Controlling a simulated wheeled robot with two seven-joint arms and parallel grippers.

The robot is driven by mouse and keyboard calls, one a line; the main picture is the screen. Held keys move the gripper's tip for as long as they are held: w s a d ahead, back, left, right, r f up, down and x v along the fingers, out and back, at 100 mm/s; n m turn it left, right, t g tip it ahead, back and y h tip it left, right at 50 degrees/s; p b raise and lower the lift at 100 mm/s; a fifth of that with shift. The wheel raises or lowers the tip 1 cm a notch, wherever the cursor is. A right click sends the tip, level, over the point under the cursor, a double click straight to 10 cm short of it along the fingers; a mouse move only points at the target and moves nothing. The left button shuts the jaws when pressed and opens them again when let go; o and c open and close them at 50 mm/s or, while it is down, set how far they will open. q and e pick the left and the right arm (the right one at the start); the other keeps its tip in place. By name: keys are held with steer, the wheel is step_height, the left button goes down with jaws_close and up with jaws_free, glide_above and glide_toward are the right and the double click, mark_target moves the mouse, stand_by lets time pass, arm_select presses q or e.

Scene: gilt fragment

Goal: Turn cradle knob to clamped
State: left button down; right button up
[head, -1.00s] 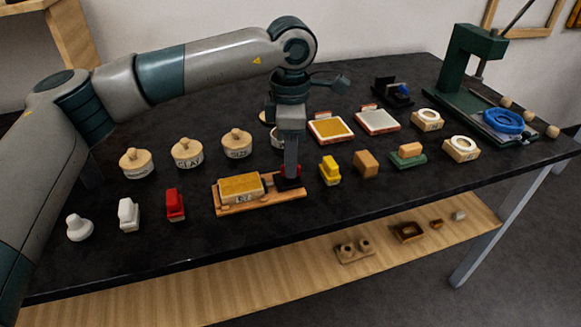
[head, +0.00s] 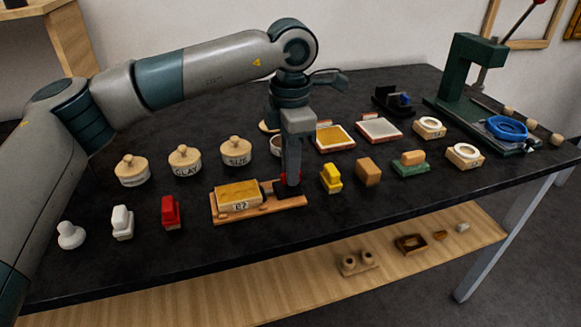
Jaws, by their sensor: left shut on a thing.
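The cradle is a wooden board (head: 230,217) at the front middle of the dark table, with a yellow-topped block (head: 239,194) lying on its left part. The cradle knob (head: 284,178) is at the board's right end; only a little red shows beside my fingers, and its turn position is hidden. My left gripper (head: 288,186) points straight down over that end and is shut on the knob. My right gripper is not in view.
Lidded pots (head: 185,160) stand behind left. A red block (head: 172,212) and white pieces (head: 122,222) lie left of the cradle. A yellow block (head: 331,178) stands close on the right. A green press (head: 468,80) stands at the far right.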

arm_select(q)
steer(key=c, duration=1.8)
jaws_free()
step_height(320, 180, up, 18)
steer(key=shift+f, duration=0.25)
